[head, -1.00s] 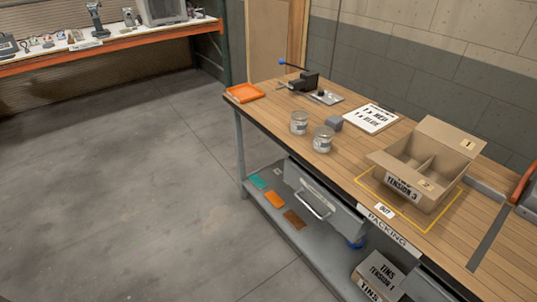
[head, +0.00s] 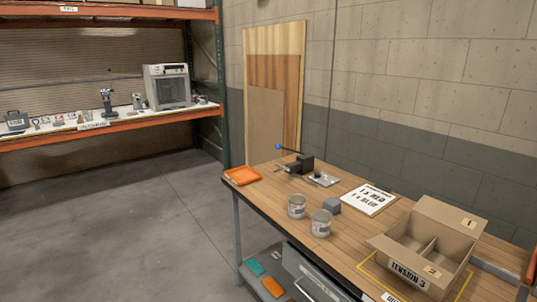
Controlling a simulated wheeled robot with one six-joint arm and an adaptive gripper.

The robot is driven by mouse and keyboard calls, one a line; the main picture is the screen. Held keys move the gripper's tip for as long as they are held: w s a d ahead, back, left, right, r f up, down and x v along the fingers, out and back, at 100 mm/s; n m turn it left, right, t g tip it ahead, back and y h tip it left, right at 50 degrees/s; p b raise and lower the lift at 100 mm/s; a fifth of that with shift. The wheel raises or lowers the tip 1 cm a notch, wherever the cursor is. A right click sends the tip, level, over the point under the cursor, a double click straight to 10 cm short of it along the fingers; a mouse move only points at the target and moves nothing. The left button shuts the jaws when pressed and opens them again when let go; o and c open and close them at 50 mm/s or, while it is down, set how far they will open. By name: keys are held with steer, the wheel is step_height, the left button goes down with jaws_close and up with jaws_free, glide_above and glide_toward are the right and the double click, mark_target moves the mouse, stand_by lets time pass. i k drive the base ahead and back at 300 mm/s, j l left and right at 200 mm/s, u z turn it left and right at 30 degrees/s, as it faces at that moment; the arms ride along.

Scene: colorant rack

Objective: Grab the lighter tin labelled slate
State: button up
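My gripper is not in view.
On the bench are an orange tray (head: 242,176), a dark clamp-like tool with a blue knob (head: 298,165), a grey block (head: 333,205), a printed card (head: 368,199) and an open divided cardboard box (head: 406,275). A shelf (head: 110,125) holds equipment at the back left. The floor (head: 110,215) is clear.

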mark_target(296, 202)
steer(key=i+u, duration=0.2)
steer(key=u, duration=0.15)
steer(key=i+u, duration=0.2)
steer(key=u, duration=0.15)
steer(key=i+u, duration=0.15)
steer(key=u, duration=0.15)
